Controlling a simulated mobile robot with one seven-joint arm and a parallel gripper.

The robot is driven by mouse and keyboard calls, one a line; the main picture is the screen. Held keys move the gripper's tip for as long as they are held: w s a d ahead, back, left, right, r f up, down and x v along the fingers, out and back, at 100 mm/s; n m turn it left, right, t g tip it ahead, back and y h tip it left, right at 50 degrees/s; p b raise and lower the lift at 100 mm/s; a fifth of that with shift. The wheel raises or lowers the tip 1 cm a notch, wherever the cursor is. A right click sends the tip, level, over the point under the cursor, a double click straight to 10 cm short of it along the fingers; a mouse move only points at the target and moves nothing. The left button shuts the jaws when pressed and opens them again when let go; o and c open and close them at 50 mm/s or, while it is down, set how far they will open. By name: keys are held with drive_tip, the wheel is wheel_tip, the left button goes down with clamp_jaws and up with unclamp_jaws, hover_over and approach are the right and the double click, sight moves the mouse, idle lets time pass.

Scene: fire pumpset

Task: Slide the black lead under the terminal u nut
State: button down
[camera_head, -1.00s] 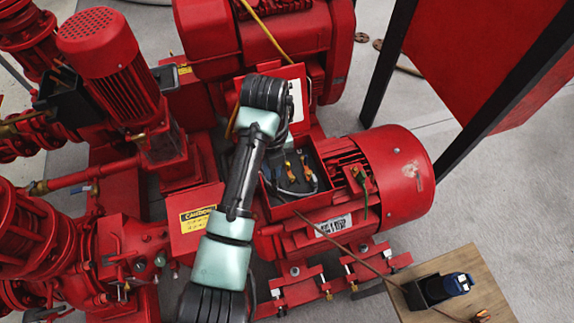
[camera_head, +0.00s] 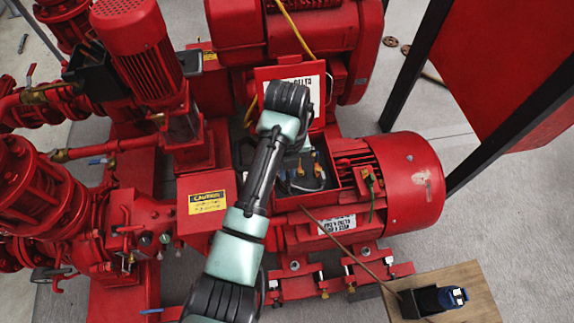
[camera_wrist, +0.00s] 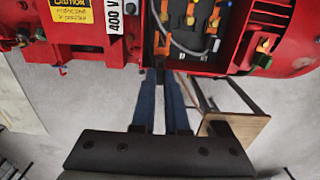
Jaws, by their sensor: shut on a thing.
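The red terminal box (camera_head: 333,190) on the motor stands open, with grey leads and orange-tipped lugs inside. The wrist view shows orange pieces (camera_wrist: 206,18) and a grey lead loop (camera_wrist: 190,47) in the box at the top. My gripper (camera_wrist: 161,78) has its two blue fingers close together at the box's lower edge. They are shut on a small dark piece, apparently the black lead; its far end is unclear. In the head view my arm covers the box's left part and my fingertips. I cannot single out the terminal u nut.
The box's raised red lid (camera_head: 290,72) stands behind my wrist. The finned red motor (camera_head: 402,185) is at the right. A wooden table (camera_head: 470,312) with a black and blue item (camera_head: 440,299) stands at lower right. A thin brown rod (camera_head: 345,250) crosses the front.

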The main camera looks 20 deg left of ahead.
sight(287, 187)
drive_tip(key=shift+f+b, duration=2.3)
drive_tip(key=shift+f, duration=2.05)
drive_tip(key=shift+f, duration=0.15)
drive_tip(key=shift+w+a+b, duration=0.7)
drive_tip(key=shift+w+b, duration=0.2)
drive_tip(key=shift+w, duration=0.1)
drive_tip(key=c, duration=0.9)
unclamp_jaws()
drive_tip(key=shift+o, duration=0.3)
drive_tip(key=shift+o, duration=1.5)
drive_tip(key=shift+a, duration=0.1)
